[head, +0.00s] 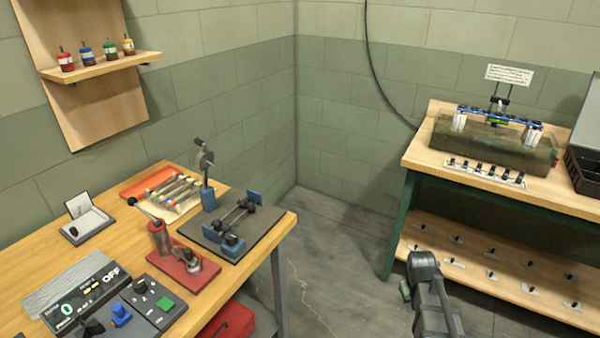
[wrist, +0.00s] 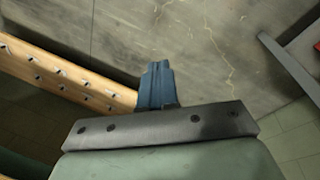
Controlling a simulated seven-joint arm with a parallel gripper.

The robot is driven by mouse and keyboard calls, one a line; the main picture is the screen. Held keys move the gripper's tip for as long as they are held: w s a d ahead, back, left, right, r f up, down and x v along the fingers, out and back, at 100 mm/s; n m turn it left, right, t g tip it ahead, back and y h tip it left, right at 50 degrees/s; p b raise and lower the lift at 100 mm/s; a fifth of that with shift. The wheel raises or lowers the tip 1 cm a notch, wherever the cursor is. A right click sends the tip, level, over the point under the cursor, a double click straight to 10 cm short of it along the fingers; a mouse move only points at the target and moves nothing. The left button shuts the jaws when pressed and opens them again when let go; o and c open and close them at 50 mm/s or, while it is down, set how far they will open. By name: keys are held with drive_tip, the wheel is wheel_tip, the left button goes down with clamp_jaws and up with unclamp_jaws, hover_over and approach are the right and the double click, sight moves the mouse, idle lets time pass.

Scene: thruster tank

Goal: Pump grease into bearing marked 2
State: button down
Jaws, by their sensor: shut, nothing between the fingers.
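A red grease pump (head: 180,262) with a raised lever (head: 146,211) stands on the left workbench. Behind it, a dark plate (head: 208,240) holds a shaft fixture with black bearing blocks (head: 235,222) and blue end pieces. I cannot read any number on the bearings, so I cannot tell which is marked 2. My gripper (wrist: 158,68) is shut and empty, its blue fingers over the bare floor in the wrist view. In the head view, my dark arm hangs between the two benches, well right of the pump; the fingers do not show clearly there.
A control box (head: 85,300) and a button panel (head: 155,300) occupy the left bench's front. Floor between benches is clear.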

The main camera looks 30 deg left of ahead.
drive_tip(key=w+a+r+n+t, duration=0.1)
drive_tip(key=a+r+n, duration=0.3)
drive_tip(key=a, duration=0.7)
drive_tip(key=w+a+r+n+t, duration=0.1)
drive_tip(key=a+r+n+t, duration=0.1)
drive_tip(key=a+r, duration=0.7)
drive_tip(key=s+a+r+n+t, duration=0.1)
drive_tip(key=s+a+r+n, duration=0.15)
drive_tip(key=a, duration=0.45)
drive_tip(key=s+a+r+n, duration=0.1)
drive_tip(key=s+a+r, duration=0.15)
drive_tip(key=a, duration=0.45)
drive_tip(key=s+a+r+n+t, duration=0.1)
drive_tip(key=a+r+n, duration=0.15)
drive_tip(key=a, duration=0.55)
wheel_tip(320, 180, up, 26)
drive_tip(key=f+n+t+y, duration=0.1)
drive_tip(key=n+t+y, duration=0.2)
drive_tip(key=n+y, duration=0.35)
hover_over(140, 207)
drive_tip(key=s, duration=0.1)
drive_tip(key=n+h, duration=0.1)
drive_tip(key=h, duration=0.1)
drive_tip(key=shift+d+r, duration=0.25)
drive_tip(key=shift+d, duration=0.05)
drive_tip(key=shift+f, duration=0.15)
wheel_tip(140, 207, down, 8)
drive_tip(key=a, duration=0.2)
drive_tip(key=shift+a+f, duration=0.15)
